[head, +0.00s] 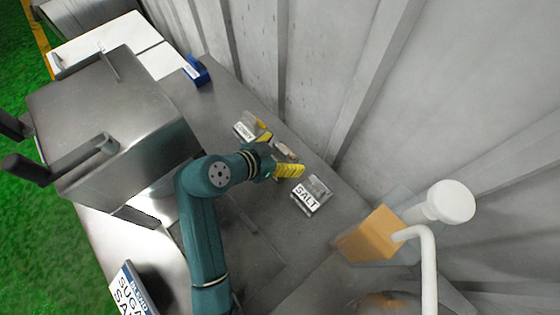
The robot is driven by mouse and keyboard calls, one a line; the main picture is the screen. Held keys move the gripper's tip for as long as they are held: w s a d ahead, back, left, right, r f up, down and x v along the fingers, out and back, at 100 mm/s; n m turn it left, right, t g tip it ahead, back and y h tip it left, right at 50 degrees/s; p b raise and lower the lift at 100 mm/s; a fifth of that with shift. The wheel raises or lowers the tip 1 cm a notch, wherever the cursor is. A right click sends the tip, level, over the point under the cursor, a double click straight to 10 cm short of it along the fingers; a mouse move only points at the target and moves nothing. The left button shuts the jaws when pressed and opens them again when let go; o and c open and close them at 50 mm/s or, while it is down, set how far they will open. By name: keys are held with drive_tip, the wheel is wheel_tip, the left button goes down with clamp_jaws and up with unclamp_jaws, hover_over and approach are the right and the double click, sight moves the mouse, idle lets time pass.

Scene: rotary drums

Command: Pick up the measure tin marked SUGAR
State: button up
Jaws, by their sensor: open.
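My gripper (288,171) with yellow fingers is open, low over the grey steel counter, between the tins. A small metal tin labelled SALT (318,188) stands just right of the fingers. Another tin (249,122) with a yellowish top and a white label stands behind and left of the gripper; its label is too small to read surely. A third small tin (285,150) shows just behind the fingers, mostly covered by them, and its label is hidden. I cannot read SUGAR on any tin.
A large steel drum box (110,115) with handles stands at left. A blue object (196,71) sits at the counter's back. An orange block (370,235) is at right near a white pipe (428,265). A sign (131,292) reads BLEND, SUGA, SA. A grey wall borders the counter.

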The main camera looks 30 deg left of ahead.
drive_tip(key=shift+x, duration=0.75)
drive_tip(key=shift+a, duration=0.1)
drive_tip(key=shift+c, duration=0.2)
drive_tip(key=c, duration=1.1)
drive_tip(key=shift+r, duration=0.1)
drive_tip(key=shift+r, duration=0.1)
